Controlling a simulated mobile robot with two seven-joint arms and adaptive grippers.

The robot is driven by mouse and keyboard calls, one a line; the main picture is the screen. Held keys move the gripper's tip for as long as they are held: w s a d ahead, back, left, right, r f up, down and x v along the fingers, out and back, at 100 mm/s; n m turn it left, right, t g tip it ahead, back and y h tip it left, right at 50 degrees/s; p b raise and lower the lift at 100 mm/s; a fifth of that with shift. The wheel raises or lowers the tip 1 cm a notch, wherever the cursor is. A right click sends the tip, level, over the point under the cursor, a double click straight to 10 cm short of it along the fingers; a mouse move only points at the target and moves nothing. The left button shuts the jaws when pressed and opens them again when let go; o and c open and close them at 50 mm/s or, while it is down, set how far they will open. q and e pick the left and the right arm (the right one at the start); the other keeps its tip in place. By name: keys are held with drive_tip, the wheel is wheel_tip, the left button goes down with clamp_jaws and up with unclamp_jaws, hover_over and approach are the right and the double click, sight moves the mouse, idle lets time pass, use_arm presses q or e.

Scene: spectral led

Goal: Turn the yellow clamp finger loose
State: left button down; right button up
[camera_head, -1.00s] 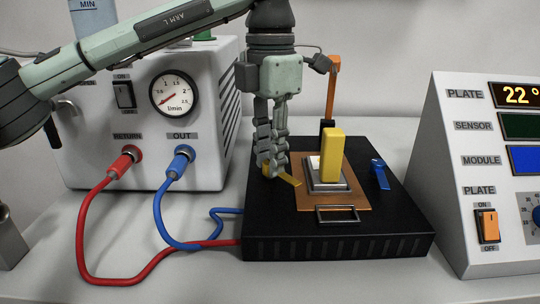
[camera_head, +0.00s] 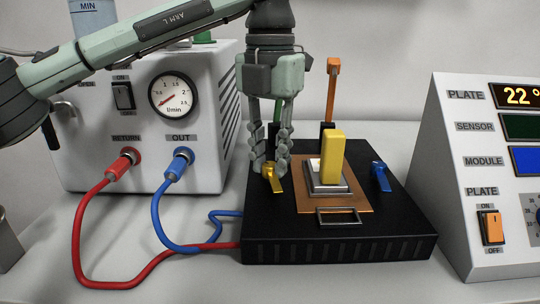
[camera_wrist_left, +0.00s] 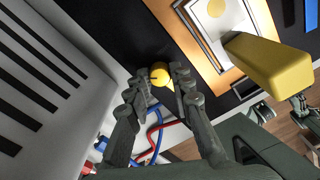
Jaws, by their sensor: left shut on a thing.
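The yellow clamp finger (camera_head: 275,182) sits at the left of the black plate (camera_head: 340,246), its tip pointing toward the front, beside the copper-coloured sheet. My left gripper (camera_head: 269,170) comes down from above, and its fingers are closed around the clamp's knob. In the left wrist view the round yellow knob (camera_wrist_left: 160,73) shows between the fingertips (camera_wrist_left: 163,80). The fingers partly hide the clamp in the head view.
A tall yellow block (camera_head: 333,158) stands on the module at the copper sheet (camera_head: 345,203). A blue clamp (camera_head: 380,175) is on the right, and an orange lever (camera_head: 332,92) stands behind. Red (camera_head: 77,225) and blue (camera_head: 160,220) hoses run to the plate's left side.

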sight(270, 164)
use_arm(q)
drive_tip(key=c, duration=1.3)
unclamp_jaws()
wheel_tip(270, 164, up, 12)
drive_tip(key=shift+r, duration=0.1)
